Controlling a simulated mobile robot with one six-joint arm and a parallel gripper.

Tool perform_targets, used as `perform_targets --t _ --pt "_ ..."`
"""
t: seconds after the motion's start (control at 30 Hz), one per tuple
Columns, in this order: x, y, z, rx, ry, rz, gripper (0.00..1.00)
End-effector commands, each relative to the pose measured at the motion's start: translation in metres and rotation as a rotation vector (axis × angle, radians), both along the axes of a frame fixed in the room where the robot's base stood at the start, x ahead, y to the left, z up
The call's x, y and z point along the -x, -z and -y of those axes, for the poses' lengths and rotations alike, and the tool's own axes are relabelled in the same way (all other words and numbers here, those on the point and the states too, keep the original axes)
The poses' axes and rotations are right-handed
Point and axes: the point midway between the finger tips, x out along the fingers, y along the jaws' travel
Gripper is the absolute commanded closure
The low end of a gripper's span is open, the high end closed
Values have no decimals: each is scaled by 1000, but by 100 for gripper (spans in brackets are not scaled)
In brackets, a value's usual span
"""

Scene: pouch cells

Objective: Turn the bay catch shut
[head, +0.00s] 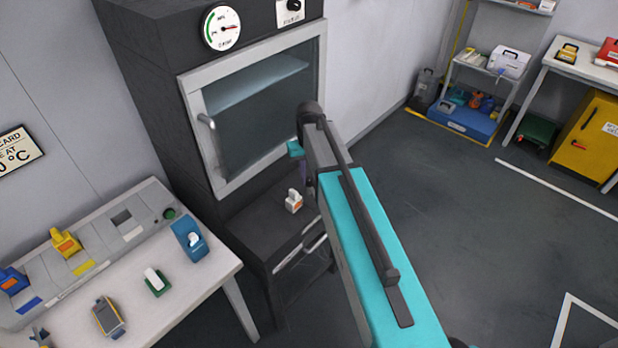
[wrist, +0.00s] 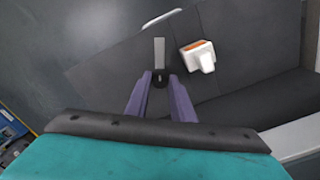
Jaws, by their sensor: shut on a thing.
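In the wrist view, a light grey bar with a dark round end, seemingly the bay catch (wrist: 159,52), lies against the dark ledge and points away from me. My gripper (wrist: 160,80) has its two purple fingers on either side of the dark round end and is shut on it. In the head view my arm covers the catch, and the fingers are mostly hidden. Whether the catch is in its shut position cannot be told.
A white block with an orange patch (wrist: 200,57) sits close right of the catch; it also shows on the ledge in the head view (head: 293,201). The dark cabinet (head: 150,90) has a glass-fronted door above. A table (head: 200,285) with several cells stands left; the right floor is open.

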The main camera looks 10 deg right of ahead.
Motion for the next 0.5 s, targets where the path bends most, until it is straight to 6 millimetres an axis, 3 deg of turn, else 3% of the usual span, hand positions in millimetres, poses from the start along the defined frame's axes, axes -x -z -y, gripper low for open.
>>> perform_targets --t 0.5 --pt "-1 0 0 -1 475 3 100"
